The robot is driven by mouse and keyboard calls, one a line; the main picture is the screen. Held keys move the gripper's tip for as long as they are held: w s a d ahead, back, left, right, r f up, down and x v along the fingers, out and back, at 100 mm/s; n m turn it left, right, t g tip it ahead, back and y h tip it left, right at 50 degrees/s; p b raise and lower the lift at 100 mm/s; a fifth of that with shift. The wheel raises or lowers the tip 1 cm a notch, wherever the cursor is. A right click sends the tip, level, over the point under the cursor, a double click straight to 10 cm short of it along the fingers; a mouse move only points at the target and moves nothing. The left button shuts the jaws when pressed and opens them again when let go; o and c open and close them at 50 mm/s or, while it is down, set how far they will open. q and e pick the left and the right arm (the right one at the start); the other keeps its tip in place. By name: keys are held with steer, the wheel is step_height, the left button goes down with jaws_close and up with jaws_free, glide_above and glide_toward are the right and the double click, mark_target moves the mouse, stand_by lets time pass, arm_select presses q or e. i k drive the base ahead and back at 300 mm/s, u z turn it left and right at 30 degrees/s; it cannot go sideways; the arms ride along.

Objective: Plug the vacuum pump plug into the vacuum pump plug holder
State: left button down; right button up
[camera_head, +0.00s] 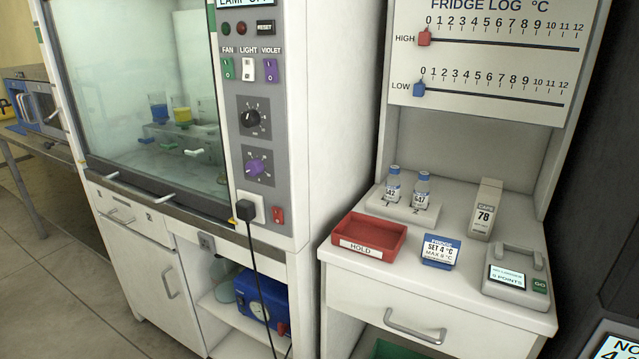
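A black plug (245,210) sits against a white outlet plate (257,205) at the lower right of the fume hood's front panel. I cannot tell whether it is fully seated there. Its black cord (257,270) hangs down in front of the blue vacuum pump (262,299) on the open shelf below. A small grey socket-like fitting (207,242) is on the rail to the lower left of the plug, with nothing in it. I cannot tell for certain which fitting is the plug holder. Neither of my grippers is in view.
A red rocker switch (278,215) is right of the plug. The hood's glass sash (130,80) is down. At right, a white counter (462,268) holds a red HOLD tray (346,236), two vials, a blue sign (439,252) and a grey device (516,278). Floor shows at left.

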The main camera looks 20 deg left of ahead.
mark_target(245, 210)
steer(key=u, duration=1.35)
